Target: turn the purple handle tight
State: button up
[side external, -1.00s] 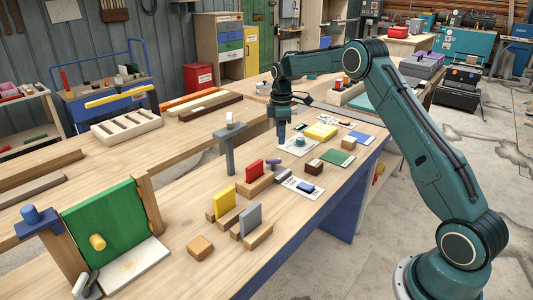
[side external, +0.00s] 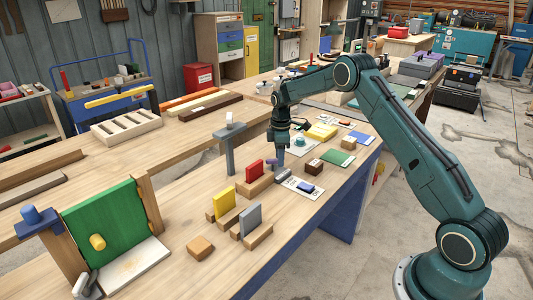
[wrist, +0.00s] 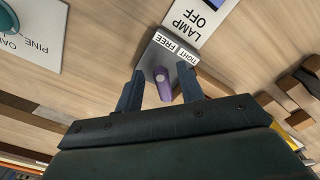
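The purple handle (wrist: 163,88) sits on a grey block (wrist: 150,52) in the wrist view, with a white label reading FREE and TIGHT upside down along the block's edge. My gripper (wrist: 160,72) is open, with one finger on each side of the handle and a visible gap to both. In the side view the handle (side external: 271,162) shows just left of my gripper (side external: 279,163), which points down over the block (side external: 279,175). The fingers partly hide the block there. I cannot tell the exact height of the fingertips relative to the handle.
A white LAMP OFF card (wrist: 198,18) with a blue switch (side external: 305,187) lies beside the block. A red plate (side external: 255,170) on a wooden base stands close by on the left. A grey post (side external: 229,150) stands behind. A brown block (side external: 314,166) is to the right.

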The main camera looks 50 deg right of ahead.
grip_shut()
jog(key=shift+m, duration=0.3)
jog(key=m, duration=0.3)
jog(key=shift+s+a+m, duration=0.25)
jog(key=shift+a+m, duration=0.1)
jog(key=shift+m, duration=0.05)
jog(key=m, duration=0.4)
jog(key=shift+a+m, duration=0.3)
jog(key=shift+a, duration=0.1)
jog(key=m, duration=0.2)
jog(key=a+m, duration=0.1)
jog(key=m, duration=0.1)
jog(key=shift+m, duration=0.3)
jog(key=shift+w+a+m, duration=0.15)
jog(key=shift+m, duration=0.95)
jog(key=shift+w+a+m, duration=0.1)
jog(key=shift+m, duration=1)
